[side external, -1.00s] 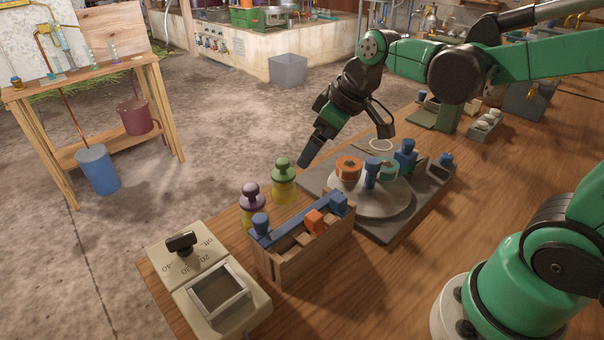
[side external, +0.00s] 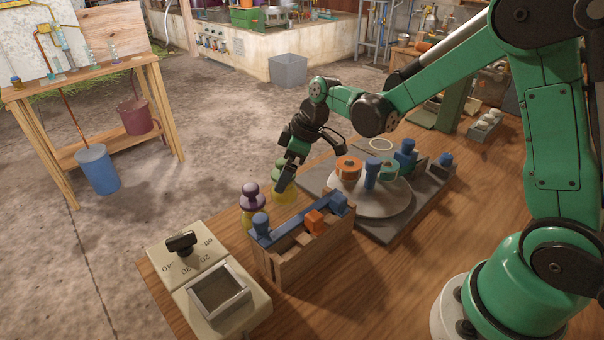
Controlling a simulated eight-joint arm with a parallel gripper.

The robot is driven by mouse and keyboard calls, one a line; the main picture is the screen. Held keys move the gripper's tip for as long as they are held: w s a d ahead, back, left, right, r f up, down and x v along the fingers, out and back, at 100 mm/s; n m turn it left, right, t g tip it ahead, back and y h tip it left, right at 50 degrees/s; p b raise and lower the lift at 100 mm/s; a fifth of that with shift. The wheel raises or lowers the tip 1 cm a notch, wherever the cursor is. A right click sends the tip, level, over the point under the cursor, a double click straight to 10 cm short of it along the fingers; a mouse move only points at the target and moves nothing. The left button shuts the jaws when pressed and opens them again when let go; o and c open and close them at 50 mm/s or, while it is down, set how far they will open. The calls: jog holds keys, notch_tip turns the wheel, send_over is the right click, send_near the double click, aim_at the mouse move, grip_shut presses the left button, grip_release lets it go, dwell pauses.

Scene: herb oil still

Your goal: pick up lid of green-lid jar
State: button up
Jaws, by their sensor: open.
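The green-lid jar (side external: 285,194) stands upright on the wooden table behind the wooden crate, with yellowish contents. Its green lid (side external: 279,171) is on the jar and partly covered by my gripper. My gripper (side external: 282,186) is open and points down and to the left at the lid, its dark fingers overlapping the right side of the lid and the jar's upper part in this view. I cannot tell whether the fingers touch the lid.
A purple-lid jar (side external: 250,194) stands close on the left. The wooden crate (side external: 311,255) with blue and orange pieces is in front. A round turntable (side external: 372,203) with several pieces is at the right. A beige box with a dial (side external: 181,243) sits at the front left.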

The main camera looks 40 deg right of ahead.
jog(key=c, duration=1.3)
